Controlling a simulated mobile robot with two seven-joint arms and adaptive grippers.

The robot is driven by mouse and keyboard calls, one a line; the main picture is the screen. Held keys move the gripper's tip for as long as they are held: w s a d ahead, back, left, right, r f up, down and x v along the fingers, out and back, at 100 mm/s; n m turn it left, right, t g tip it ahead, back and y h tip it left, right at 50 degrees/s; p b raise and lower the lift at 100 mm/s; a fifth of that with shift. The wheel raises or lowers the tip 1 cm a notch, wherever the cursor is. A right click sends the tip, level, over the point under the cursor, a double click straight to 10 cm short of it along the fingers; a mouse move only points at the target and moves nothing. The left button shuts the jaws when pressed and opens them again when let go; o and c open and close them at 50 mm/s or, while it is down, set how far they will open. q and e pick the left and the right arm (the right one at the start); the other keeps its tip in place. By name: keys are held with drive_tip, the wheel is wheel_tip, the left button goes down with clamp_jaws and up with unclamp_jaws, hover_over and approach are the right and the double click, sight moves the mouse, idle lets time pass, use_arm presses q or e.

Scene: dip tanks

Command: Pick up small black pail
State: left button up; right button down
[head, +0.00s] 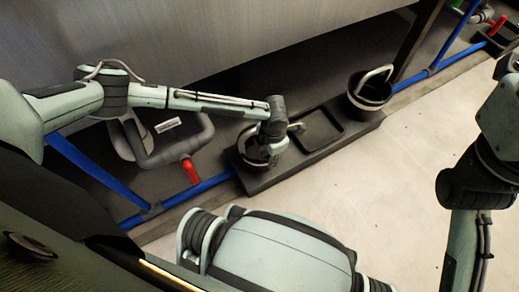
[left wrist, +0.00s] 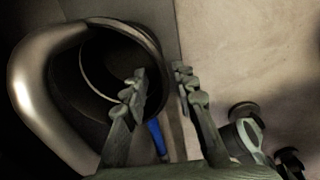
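A black pail (head: 241,158) with a light metal handle stands at the near left end of the dark rack, partly hidden under my left wrist. In the left wrist view the same pail (left wrist: 100,65) fills the left side, its thick handle curving out to the left. My left gripper (left wrist: 160,84) is at the pail's rim with its fingers apart, one over the mouth and one outside the wall. I cannot see clear contact. A second black pail (head: 370,94) with a raised handle stands at the rack's far right end. My right gripper is not in view.
The dark rack (head: 350,133) has an empty square recess between the pails. A blue pipe (head: 205,186) with a red valve handle (head: 191,171) and a grey bent pipe run behind. A large grey tank wall (head: 200,40) rises above. Pale floor (head: 400,170) in front is open.

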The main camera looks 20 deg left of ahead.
use_arm(q)
wheel_tip(320, 180, down, 3)
drive_tip(key=shift+a+f+b, duration=0.1)
drive_tip(key=shift+a+b, duration=0.05)
drive_tip(key=shift+b, duration=0.25)
drive_tip(key=shift+c, duration=0.3)
clamp_jaws()
